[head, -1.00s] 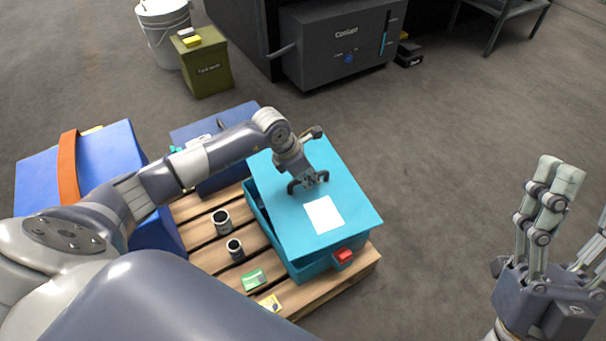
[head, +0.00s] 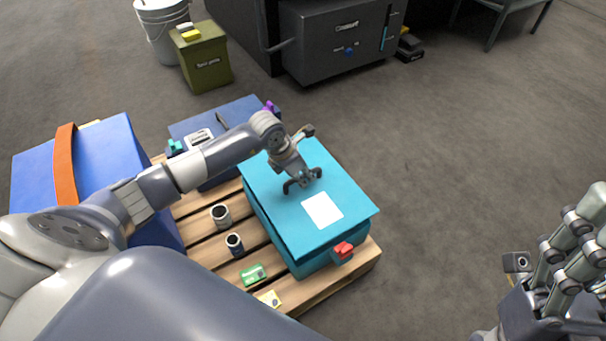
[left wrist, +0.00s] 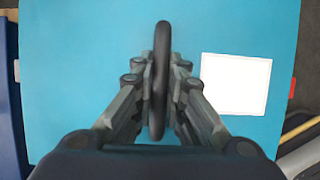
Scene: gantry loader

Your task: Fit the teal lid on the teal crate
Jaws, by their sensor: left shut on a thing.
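The teal lid (head: 345,196), with a white label (head: 322,210), lies over the teal crate (head: 318,262) on the pallet. The lid's edges run close to the crate's walls; I cannot tell if it sits fully down on the rim. My left gripper (head: 303,181) is above the lid, shut on its dark handle. In the left wrist view the handle (left wrist: 161,75) stands between the fingers, and the lid (left wrist: 90,60) fills most of the picture. A red latch (head: 343,250) shows on the crate's near side. My right gripper (head: 560,262) is open and empty at the right, partly cut off.
The wooden pallet (head: 210,240) also carries two small cans (head: 221,215) (head: 234,243), a green card (head: 253,273) and blue boxes (head: 105,155) (head: 235,112). An olive bin (head: 205,60) and a dark cabinet (head: 340,45) stand behind. The floor right of the pallet is clear.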

